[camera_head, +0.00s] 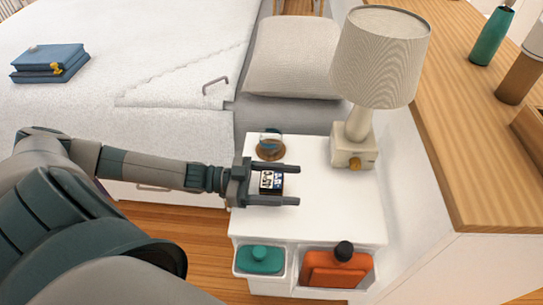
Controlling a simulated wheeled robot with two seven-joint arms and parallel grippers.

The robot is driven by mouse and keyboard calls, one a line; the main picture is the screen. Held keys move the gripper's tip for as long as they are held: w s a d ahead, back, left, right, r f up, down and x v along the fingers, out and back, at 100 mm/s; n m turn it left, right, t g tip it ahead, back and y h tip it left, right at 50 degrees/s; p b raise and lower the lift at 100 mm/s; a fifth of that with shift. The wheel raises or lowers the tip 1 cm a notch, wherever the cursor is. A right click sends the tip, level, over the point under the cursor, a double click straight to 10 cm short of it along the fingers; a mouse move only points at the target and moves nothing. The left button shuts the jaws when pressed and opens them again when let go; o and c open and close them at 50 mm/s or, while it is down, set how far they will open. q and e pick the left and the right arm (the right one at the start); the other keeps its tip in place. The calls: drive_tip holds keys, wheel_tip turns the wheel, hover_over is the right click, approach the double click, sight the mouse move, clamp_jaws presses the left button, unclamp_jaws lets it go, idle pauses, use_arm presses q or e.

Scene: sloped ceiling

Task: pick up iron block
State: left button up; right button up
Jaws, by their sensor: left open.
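A small dark block (271,183) with white and blue markings on its face sits on the white nightstand (335,220). It is the one thing here that fits the iron block, though I cannot tell its material. My left gripper (297,185) reaches in from the left over the nightstand. Its fingers are open, one on the far side of the block and one on the near side. The block shows between them, close to the palm. I cannot tell whether the fingers touch it or how high they are. My right gripper is not in view.
A lamp (382,60) stands at the nightstand's back right, and a glass on a round coaster (270,151) near its back left. Lower compartments hold a teal item (260,260) and an orange one (335,270). A bed (150,90) and wooden-topped cabinet (480,130) flank it.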

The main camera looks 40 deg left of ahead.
use_arm(q)
drive_tip(key=shift+c, duration=0.3)
drive_tip(key=c, duration=1.5)
clamp_jaws()
drive_tip(key=shift+r, duration=0.15)
